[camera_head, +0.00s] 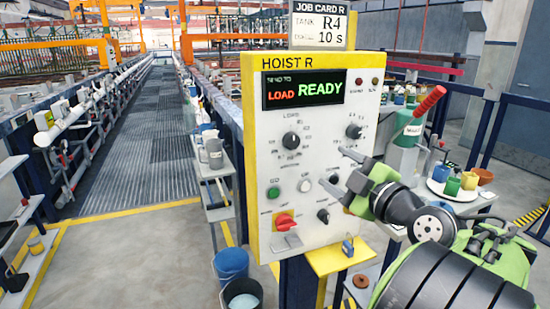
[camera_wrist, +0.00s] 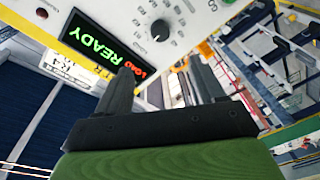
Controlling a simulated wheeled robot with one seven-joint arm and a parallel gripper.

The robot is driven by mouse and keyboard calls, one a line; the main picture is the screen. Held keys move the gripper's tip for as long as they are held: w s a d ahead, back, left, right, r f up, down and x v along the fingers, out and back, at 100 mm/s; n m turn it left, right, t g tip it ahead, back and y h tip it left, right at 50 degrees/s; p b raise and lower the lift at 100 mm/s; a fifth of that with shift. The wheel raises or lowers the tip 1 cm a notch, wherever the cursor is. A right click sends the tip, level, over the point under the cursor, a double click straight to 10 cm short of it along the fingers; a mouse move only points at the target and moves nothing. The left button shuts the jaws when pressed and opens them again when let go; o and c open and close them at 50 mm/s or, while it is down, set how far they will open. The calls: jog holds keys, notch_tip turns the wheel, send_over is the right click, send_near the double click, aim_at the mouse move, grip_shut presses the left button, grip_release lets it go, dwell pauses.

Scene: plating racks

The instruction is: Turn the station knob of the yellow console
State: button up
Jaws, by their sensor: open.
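The yellow console (camera_head: 249,160) with a white front panel stands in the middle of the head view, labelled HOIST R. Its display (camera_head: 304,88) reads SEND TO LOAD and READY. The station knob (camera_head: 291,141) is a round black knob under the display, ringed by small labels with LOAD at top. It also shows in the wrist view (camera_wrist: 160,29), beyond the fingertips. My gripper (camera_head: 333,168) is open and empty in front of the panel, right of and a little below the knob in the head view.
Another black knob (camera_head: 354,131) sits at the panel's upper right. Below are a green button (camera_head: 273,192), a white button (camera_head: 304,185) and a red switch (camera_head: 285,221). A job card (camera_head: 319,24) on top reads R4, 10 s. Buckets (camera_head: 231,264) stand on the floor at left.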

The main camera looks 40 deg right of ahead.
aim_at(294, 143)
jog(key=w+d+p, duration=0.1)
jog(key=w, duration=0.4)
jog(key=w+p, duration=0.1)
jog(key=w, duration=0.4)
jog(key=w+d+p, duration=0.1)
jog(key=w+p, duration=0.1)
jog(key=w, duration=0.3)
jog(key=shift+w+d, duration=0.15)
jog(key=shift+d, duration=0.15)
jog(key=c, duration=1.1)
jog(key=shift+o, duration=0.2)
